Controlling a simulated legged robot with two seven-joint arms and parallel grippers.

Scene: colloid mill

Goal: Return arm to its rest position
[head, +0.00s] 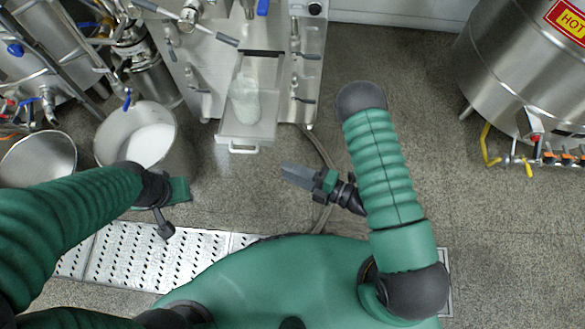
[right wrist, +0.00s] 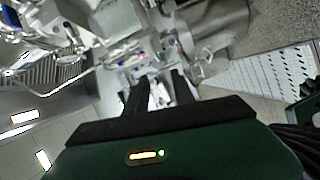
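My right arm (head: 380,165) is bent in front of my green body. Its gripper (head: 290,172) points left over bare floor, below the mill's tray and apart from it. In the right wrist view the two dark fingers (right wrist: 158,82) stand apart with a gap and nothing between them. My left arm (head: 70,215) reaches in from the left, and its end lies close to the steel bucket. My left gripper (head: 165,228) shows only in part below the wrist, and its fingers cannot be made out.
The mill's steel front has a tray (head: 232,132) with a clear bag-like container (head: 245,100). A steel bucket (head: 108,148) of white material and another bucket (head: 38,155) stand at left. A large tank (head: 510,70) stands at upper right. Floor between is clear; a perforated drain (head: 140,258) lies below.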

